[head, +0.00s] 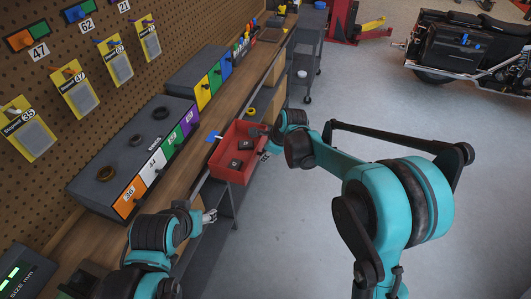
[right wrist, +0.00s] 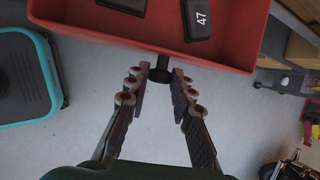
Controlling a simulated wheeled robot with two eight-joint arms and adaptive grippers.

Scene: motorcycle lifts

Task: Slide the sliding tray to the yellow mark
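The sliding tray (head: 228,171) is a red open box at the bench's front edge, with dark blocks inside. Its red wall (right wrist: 110,29) fills the top of the right wrist view, where a dark knob (right wrist: 160,70) sticks out from it. My right gripper (right wrist: 160,76) is open, its fingertips on either side of the knob with small gaps visible. In the head view, this gripper (head: 267,144) is at the tray's right side. My left gripper (head: 209,216) is near the bench edge, in front of the tray; its opening is unclear. A small yellow spot (head: 250,111) lies beyond the tray; I cannot tell whether it is the mark.
A long grey rail (head: 198,185) runs along the bench edge. Grey drawer units with coloured fronts (head: 146,178) stand on the bench against the pegboard. A dark cart (head: 309,55) stands farther back. Floor to the right is clear up to a motorcycle (head: 465,48).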

